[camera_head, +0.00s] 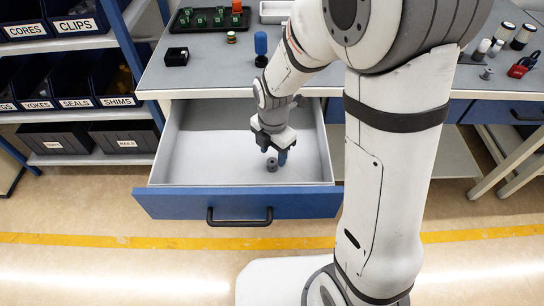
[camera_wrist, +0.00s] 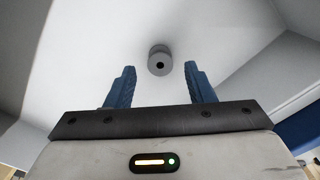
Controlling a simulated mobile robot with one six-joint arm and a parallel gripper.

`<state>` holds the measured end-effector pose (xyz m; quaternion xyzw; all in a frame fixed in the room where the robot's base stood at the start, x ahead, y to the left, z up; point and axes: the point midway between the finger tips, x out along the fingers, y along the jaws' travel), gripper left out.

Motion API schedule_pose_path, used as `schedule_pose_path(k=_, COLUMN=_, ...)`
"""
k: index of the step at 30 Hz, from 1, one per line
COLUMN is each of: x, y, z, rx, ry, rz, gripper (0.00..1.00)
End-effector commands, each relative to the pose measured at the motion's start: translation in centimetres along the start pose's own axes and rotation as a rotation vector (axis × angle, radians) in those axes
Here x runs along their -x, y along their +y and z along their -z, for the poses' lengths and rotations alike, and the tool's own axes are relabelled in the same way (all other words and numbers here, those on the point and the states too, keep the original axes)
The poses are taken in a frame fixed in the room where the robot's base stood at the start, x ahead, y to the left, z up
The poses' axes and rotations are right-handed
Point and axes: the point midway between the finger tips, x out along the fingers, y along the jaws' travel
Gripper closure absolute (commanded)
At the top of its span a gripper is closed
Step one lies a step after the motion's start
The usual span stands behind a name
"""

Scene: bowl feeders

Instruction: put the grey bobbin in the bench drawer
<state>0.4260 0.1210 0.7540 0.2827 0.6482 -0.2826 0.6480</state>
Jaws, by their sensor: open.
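The grey bobbin (camera_head: 272,164) is inside the open bench drawer (camera_head: 195,140), near its front right part. In the wrist view the bobbin (camera_wrist: 160,62) stands on the pale drawer floor, beyond my fingertips and between their lines. My gripper (camera_head: 274,157) reaches down into the drawer just above the bobbin. Its blue fingers are apart and empty in the wrist view (camera_wrist: 160,75), with a clear gap between them and the bobbin. The drawer is pulled well out, with a blue front and a dark handle.
A blue-capped item (camera_head: 261,43), a small black box (camera_head: 177,56) and a dark tray (camera_head: 180,25) with green parts are on the bench above. A red padlock (camera_head: 523,65) lies at the right. Labelled bins (camera_head: 118,87) fill the rack at left. The rest of the drawer looks empty.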

Motion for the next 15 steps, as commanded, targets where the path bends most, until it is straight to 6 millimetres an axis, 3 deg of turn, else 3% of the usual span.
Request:
schedule_pose_path(k=1, x=1.5, y=0.1, z=0.0, rx=0.000, ry=-0.002, rz=-0.005, gripper=0.51)
schedule_pose_path(k=6, x=5.1, y=0.1, z=0.0, rx=0.001, ry=-0.002, rz=-0.004, gripper=0.51)
schedule_pose_path(k=15, x=8.2, y=0.0, z=0.0, rx=0.001, ry=-0.001, rz=-0.001, gripper=0.51)
